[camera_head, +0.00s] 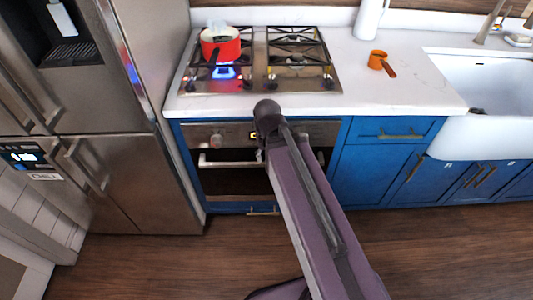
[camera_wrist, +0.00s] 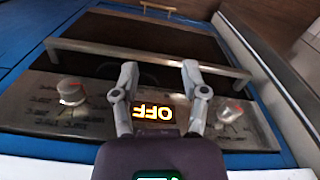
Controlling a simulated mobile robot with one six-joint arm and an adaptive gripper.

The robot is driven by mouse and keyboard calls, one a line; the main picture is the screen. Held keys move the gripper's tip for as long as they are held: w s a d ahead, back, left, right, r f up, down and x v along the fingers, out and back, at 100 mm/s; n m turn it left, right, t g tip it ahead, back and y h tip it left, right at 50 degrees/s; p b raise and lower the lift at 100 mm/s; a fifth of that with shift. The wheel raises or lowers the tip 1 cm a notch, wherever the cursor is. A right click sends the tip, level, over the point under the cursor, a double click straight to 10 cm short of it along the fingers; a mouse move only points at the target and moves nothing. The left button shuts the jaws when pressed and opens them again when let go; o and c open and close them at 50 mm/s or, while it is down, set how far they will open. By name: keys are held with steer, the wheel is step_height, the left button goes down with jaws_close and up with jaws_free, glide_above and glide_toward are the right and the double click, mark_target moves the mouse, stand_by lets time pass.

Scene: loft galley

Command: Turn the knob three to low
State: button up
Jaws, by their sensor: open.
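The oven's front panel (camera_wrist: 90,120) fills the wrist view, seen upside down. In the head view one panel knob (camera_head: 216,141) shows left of my arm, which hides the panel's right part. Small knobs (camera_head: 190,86) line the cooktop's front edge. No number labels identify knob three.
A red pot (camera_head: 220,48) stands on the gas cooktop (camera_head: 260,88), with a blue glow at the burner just in front. The oven handle (camera_head: 228,160) sticks out below the panel. A fridge (camera_head: 120,170) stands left; an orange cup (camera_head: 378,59) sits right.

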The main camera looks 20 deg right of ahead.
steer(key=shift+r, duration=0.1)
step_height(320, 180, up, 25)
steer(key=n+p, duration=0.5)
steer(key=p, duration=2.1)
glide_above(247, 80)
steer(key=shift+r, duration=0.15)
steer(key=shift+b, duration=0.4)
step_height(247, 80, down, 14)
steer(key=b, duration=1.3)
steer(key=shift+r, duration=0.15)
steer(key=shift+s, duration=0.1)
jaws_close()
